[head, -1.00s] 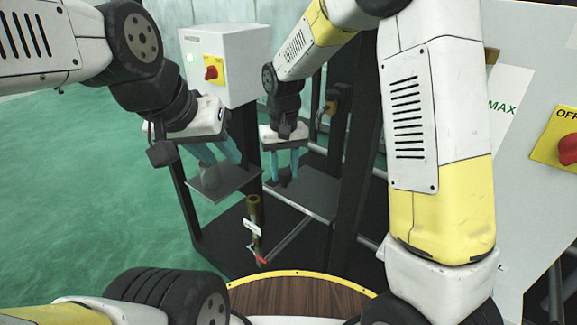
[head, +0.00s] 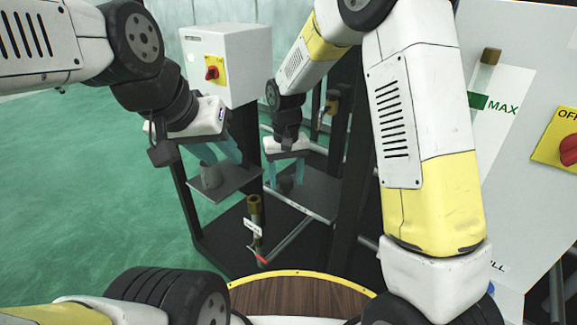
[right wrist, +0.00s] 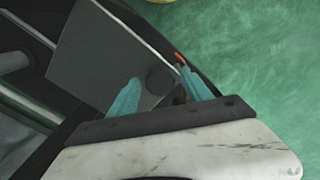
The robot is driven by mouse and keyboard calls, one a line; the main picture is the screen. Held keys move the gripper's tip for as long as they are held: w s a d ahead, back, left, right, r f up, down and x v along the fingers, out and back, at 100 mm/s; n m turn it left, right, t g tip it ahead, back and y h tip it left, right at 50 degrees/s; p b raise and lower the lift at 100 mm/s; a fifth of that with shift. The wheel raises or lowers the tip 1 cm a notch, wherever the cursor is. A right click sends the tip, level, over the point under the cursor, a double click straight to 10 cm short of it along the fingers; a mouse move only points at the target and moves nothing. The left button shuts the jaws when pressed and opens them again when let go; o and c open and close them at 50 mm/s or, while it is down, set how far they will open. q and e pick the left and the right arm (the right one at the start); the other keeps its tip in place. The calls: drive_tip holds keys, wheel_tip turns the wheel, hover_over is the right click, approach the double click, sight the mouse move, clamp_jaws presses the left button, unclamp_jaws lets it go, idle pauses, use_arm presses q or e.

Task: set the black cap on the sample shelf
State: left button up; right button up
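The black cap (right wrist: 160,80) stands on a grey shelf plate (right wrist: 95,60) in the right wrist view. In the head view the cap (head: 285,184) shows as a small dark shape on the right-hand plate (head: 318,201). My right gripper (head: 286,178) is open, with one blue-green finger on each side of the cap and a gap to each. My left gripper (head: 225,163) has its fingers spread apart over the left-hand plate (head: 238,178), near a grey rounded piece (head: 211,179). No label shows which plate is the sample shelf.
Dark frame posts rise between and beside the plates. A tagged brass-topped tube (head: 255,215) stands in front. A white box (head: 228,65) with a red switch is behind; a white panel (head: 525,65) with MAX and OFF markings is at right. Green floor lies left.

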sight(286, 179)
wheel_tip(286, 179, up, 12)
drive_tip(key=shift+r, duration=0.15)
idle(0.6)
